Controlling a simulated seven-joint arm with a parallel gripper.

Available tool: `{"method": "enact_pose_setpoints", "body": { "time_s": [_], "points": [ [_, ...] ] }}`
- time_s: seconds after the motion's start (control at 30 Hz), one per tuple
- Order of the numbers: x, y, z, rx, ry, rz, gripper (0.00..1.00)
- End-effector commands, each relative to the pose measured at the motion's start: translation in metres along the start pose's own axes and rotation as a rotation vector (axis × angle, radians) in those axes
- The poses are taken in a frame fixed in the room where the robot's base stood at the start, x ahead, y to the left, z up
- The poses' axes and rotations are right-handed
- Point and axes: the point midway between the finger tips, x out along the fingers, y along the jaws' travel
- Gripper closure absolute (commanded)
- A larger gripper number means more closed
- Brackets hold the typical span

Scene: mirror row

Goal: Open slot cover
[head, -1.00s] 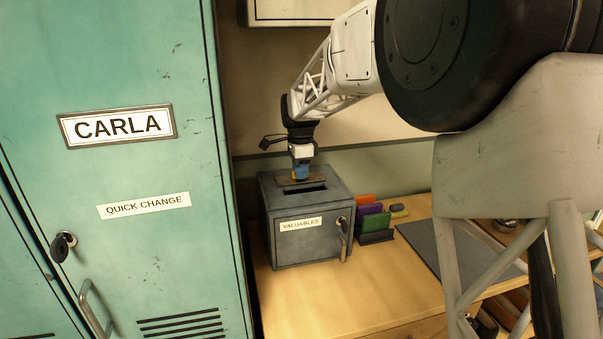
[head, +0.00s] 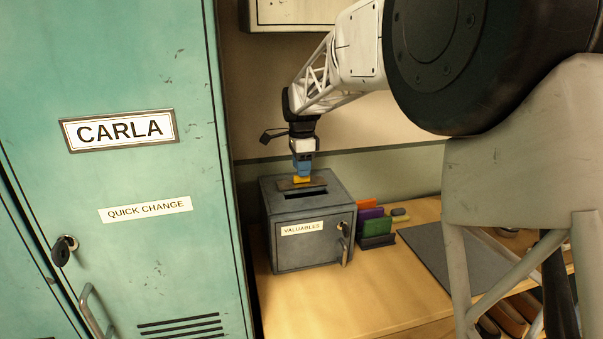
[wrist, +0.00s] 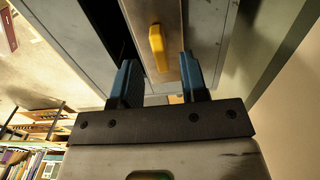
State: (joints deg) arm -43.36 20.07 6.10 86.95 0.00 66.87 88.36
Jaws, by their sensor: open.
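The grey box labelled VALUABLES (head: 290,255) stands on the desk, with a dark slot (head: 306,193) open in its top. A brown slot cover (head: 312,187) lies on the top behind the slot, and it also shows in the wrist view (wrist: 145,18). The cover bears a yellow handle (wrist: 157,48). My gripper (wrist: 162,75) is open, its blue fingers apart and pointing at the cover. The handle lies beyond the fingertips, between their lines, and nothing shows between the fingers. In the head view my gripper (head: 302,172) is just above the handle.
The teal locker (head: 120,180) labelled CARLA stands close on the left. Coloured upright pieces in a holder (head: 376,240) are right of the box. A dark mat (head: 445,258) lies further right. The desk front (head: 330,300) is clear.

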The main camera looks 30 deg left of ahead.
Motion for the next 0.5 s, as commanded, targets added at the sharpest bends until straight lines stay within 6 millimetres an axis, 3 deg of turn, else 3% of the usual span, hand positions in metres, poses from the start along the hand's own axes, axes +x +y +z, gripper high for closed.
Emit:
{"method": "enact_pose_setpoints", "body": {
  "time_s": [0.3, 0.5],
  "points": [
    [-0.04, 0.0, 0.0, 0.0, 0.0, -0.002, 0.6],
    [-0.049, 0.0, 0.0, 0.0, 0.0, 0.0, 0.6]
  ]
}}
